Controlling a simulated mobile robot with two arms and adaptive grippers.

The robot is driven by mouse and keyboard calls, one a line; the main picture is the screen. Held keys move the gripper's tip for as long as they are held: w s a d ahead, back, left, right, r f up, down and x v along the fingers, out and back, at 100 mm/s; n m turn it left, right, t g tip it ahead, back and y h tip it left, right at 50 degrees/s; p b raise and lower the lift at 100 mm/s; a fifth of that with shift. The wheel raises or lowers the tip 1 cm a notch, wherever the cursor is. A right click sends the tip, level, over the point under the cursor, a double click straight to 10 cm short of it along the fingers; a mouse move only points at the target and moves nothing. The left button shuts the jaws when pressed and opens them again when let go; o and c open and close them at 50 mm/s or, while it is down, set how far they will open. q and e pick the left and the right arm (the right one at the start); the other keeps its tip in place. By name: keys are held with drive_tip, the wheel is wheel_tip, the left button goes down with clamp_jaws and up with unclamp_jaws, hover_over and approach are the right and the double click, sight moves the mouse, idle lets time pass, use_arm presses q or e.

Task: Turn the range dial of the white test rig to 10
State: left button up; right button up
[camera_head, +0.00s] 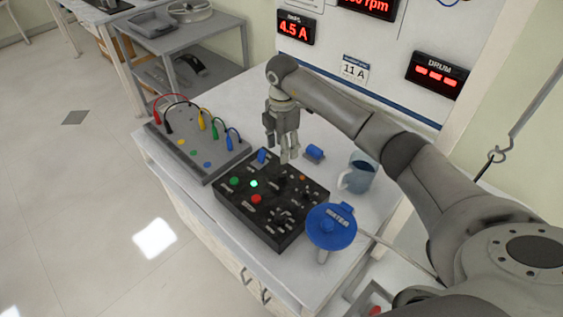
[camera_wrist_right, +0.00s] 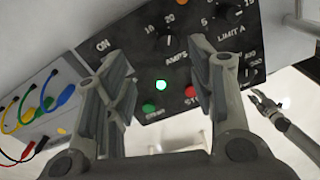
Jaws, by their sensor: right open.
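The rig in view is a black control box (camera_head: 228,205), not white, on the white bench. Its panel shows between my right gripper's fingers in the wrist view. A dial marked AMPS (camera_wrist_right: 165,40) has numbers 10 and 20 near it. A LIMIT A dial shows at the top edge, and another numbered dial sits behind the right finger. No RANGE label is readable, and dial settings are unclear. My right gripper (camera_head: 287,155) is open and empty, above the box's far edge. What seems to be my left gripper (camera_wrist_right: 265,104) shows beside the box; its jaw state is unclear.
A grey board (camera_head: 198,140) with coloured cables stands left of the box. Wall displays (camera_head: 295,28) stand behind. A green lamp (camera_head: 254,184) glows on the panel.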

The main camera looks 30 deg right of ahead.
sight(282, 173)
drive_tip(key=shift+s+a+f+p, duration=0.35)
drive_tip(key=shift+s+a+f, duration=0.25)
drive_tip(key=shift+s+f, duration=0.25)
wheel_tip(282, 173, down, 3)
drive_tip(key=shift+f+p, duration=0.2)
drive_tip(key=shift+p, duration=0.1)
drive_tip(key=f, duration=0.3)
drive_tip(key=shift+w+d, duration=0.2)
drive_tip(key=shift+w, duration=0.1)
drive_tip(key=shift+f, duration=0.65)
drive_tip(key=shift+c, duration=1.7)
drive_tip(key=c, duration=0.5)
use_arm(q)
drive_tip(key=s, duration=0.1)
drive_tip(key=s+a+r, duration=0.1)
drive_tip(key=s, duration=0.2)
drive_tip(key=shift+s+a+r, duration=0.1)
drive_tip(key=shift+a+r, duration=0.2)
drive_tip(key=shift+r, duration=0.05)
use_arm(e)
drive_tip(key=shift+c, duration=1.1)
